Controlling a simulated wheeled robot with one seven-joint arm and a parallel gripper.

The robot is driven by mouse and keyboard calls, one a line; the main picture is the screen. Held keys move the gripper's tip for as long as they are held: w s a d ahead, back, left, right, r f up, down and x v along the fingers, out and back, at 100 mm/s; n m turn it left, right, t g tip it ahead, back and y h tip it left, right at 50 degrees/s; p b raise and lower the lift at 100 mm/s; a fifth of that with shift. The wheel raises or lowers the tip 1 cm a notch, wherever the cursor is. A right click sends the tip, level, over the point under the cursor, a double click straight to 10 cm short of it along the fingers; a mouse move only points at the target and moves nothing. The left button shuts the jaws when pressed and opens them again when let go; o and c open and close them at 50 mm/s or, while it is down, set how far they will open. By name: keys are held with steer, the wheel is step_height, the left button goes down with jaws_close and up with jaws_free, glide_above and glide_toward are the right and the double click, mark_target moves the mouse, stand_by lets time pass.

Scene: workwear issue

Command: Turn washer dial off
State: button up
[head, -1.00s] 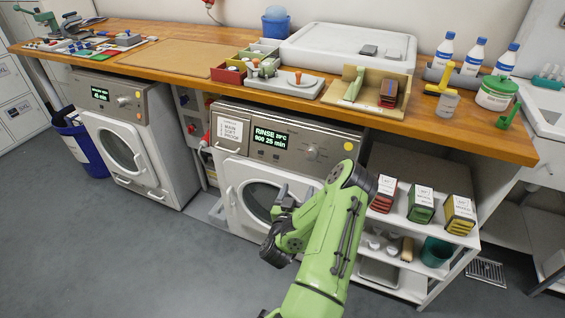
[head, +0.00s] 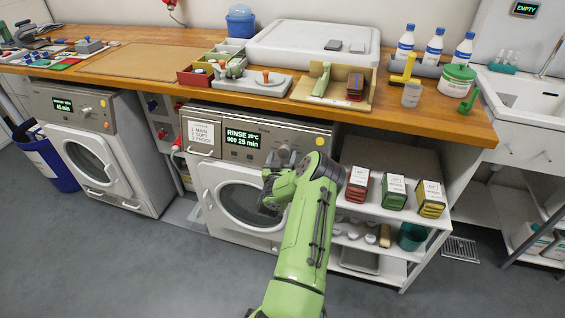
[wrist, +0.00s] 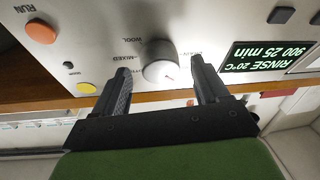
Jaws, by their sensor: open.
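The washer (head: 205,165) under the counter has a grey metal control panel and a lit display (head: 242,138) reading "RINSE 20°C 900 25 min". In the wrist view the panel appears upside down, with the round pale dial (wrist: 158,73) between my fingers. "WOOL" and "MIXED" are printed around the dial; other labels are partly hidden by the fingers. My gripper (wrist: 161,70) is open, one finger on each side of the dial, with visible gaps. In the head view my green arm reaches up to the panel and its wrist covers part of the washer door.
An orange RUN button (wrist: 41,31) and a yellow button (wrist: 87,88) lie beside the dial. The wooden counter edge (head: 300,108) overhangs the panel. A second machine (head: 100,150) stands left; open shelves (head: 360,215) with boxes stand right. Grey floor in front is clear.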

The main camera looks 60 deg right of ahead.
steer(key=shift+w+d, duration=0.15)
steer(key=shift+d, duration=0.1)
steer(key=shift+r, duration=0.1)
steer(key=shift+c, duration=0.5)
steer(key=c, duration=1)
steer(key=shift+o, duration=0.2)
steer(key=shift+m+p, duration=0.4)
steer(key=shift+p, duration=0.2)
steer(key=m+g+p, duration=0.1)
steer(key=m+p, duration=0.2)
steer(key=shift+w+a+r+h+p, duration=0.1)
steer(key=shift+h+p, duration=0.2)
steer(key=shift+p, duration=0.05)
steer(key=shift+w+m+g+p, duration=0.1)
steer(key=shift+m+g+p, duration=0.85)
steer(key=shift+m, duration=0.9)
steer(key=shift+w+m+g+p, duration=0.1)
steer(key=shift+m+g+p, duration=0.45)
steer(key=shift+m+p, duration=1.05)
steer(key=shift+f+m, duration=0.2)
steer(key=shift+m, duration=0.15)
